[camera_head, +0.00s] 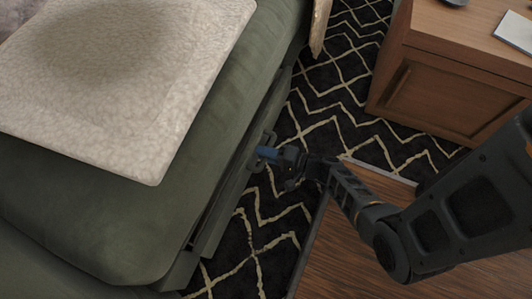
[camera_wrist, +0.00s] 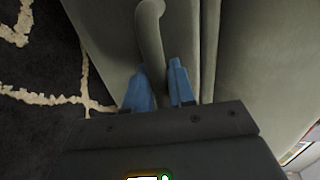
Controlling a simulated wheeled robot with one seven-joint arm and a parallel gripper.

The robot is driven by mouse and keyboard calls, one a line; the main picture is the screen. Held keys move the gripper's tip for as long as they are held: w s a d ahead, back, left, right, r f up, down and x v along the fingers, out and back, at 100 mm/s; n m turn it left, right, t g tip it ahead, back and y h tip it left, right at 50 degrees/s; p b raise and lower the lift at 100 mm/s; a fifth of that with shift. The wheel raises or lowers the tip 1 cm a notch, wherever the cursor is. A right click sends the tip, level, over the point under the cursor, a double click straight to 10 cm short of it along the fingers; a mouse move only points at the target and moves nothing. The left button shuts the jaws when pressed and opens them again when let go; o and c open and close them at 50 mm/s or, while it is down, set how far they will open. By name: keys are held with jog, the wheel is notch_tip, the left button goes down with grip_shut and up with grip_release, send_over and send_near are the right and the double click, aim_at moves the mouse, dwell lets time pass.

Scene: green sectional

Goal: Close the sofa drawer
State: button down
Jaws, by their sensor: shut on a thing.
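The green sofa (camera_head: 110,225) fills the left of the head view. Its drawer (camera_head: 214,232) is a long grey-green panel low on the sofa's right side, standing a little out from the base with a dark gap behind it. My gripper (camera_head: 266,154) is at the drawer front, its blue fingers at the handle (camera_head: 270,136). In the wrist view, the curved grey handle (camera_wrist: 150,35) runs down between the two blue fingertips of my gripper (camera_wrist: 160,88), which are shut on it. The handle's lower end is hidden by the fingers and gripper body.
A cream throw (camera_head: 130,90) lies on the seat. A black rug (camera_head: 335,110) with cream zigzags covers the floor beside the drawer. A wooden cabinet (camera_head: 440,95) stands at the upper right. Bare wood floor (camera_head: 345,260) shows at the lower right.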

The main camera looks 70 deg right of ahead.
dwell(0.3)
jog(key=shift+r+x, duration=0.2)
jog(key=shift+x, duration=0.9)
jog(key=shift+r+x, duration=0.25)
jog(key=shift+x, duration=0.8)
jog(key=shift+w, duration=0.15)
jog(key=c, duration=1.1)
grip_release()
jog(key=shift+r, duration=0.1)
jog(key=p, duration=0.2)
send_near(253, 149)
jog(key=w+f, duration=0.1)
jog(key=f, duration=0.1)
jog(key=w+d+f, duration=0.1)
jog(key=f, duration=0.1)
jog(key=shift+w, duration=0.3)
